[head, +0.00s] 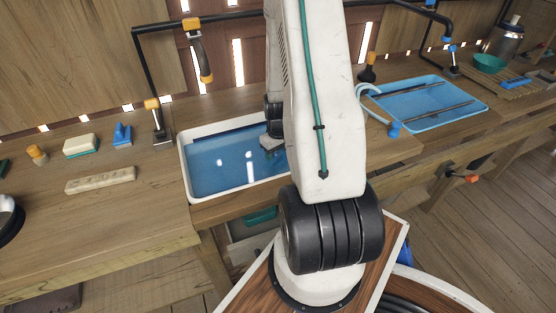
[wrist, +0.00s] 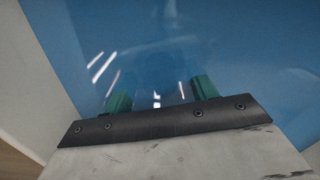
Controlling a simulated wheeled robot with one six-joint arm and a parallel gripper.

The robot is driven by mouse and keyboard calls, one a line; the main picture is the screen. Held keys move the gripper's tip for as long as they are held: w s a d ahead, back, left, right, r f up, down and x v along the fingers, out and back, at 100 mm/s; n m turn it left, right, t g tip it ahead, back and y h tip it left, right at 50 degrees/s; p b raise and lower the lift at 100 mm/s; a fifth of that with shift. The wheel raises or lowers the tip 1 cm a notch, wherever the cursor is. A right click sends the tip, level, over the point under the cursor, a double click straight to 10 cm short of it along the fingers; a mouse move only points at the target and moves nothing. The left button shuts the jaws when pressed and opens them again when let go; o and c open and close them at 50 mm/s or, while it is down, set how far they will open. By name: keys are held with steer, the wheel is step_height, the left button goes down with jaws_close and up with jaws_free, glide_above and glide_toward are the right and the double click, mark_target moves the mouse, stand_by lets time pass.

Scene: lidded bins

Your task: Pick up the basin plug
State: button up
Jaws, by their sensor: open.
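A white-rimmed basin (head: 186,180) filled with blue water stands in the bench, left of my arm. I cannot make out the basin plug in either view; the water's glare or my arm may hide it. My gripper (head: 271,146) is over the right part of the basin, partly hidden by my arm in the head view. In the wrist view my gripper (wrist: 160,94) has its two green fingers apart with nothing visible between them. Blue water (wrist: 250,50) with white reflections lies beyond the fingers.
A black pipe frame with an orange-tipped spout (head: 205,70) hangs above the basin. A brush (head: 81,145), a blue item (head: 122,134) and a beige bar (head: 100,180) lie on the left bench. A second blue basin (head: 475,103) is at right.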

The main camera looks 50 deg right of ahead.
mark_target(278, 155)
steer(key=c, duration=1.1)
steer(key=shift+r, duration=7.05)
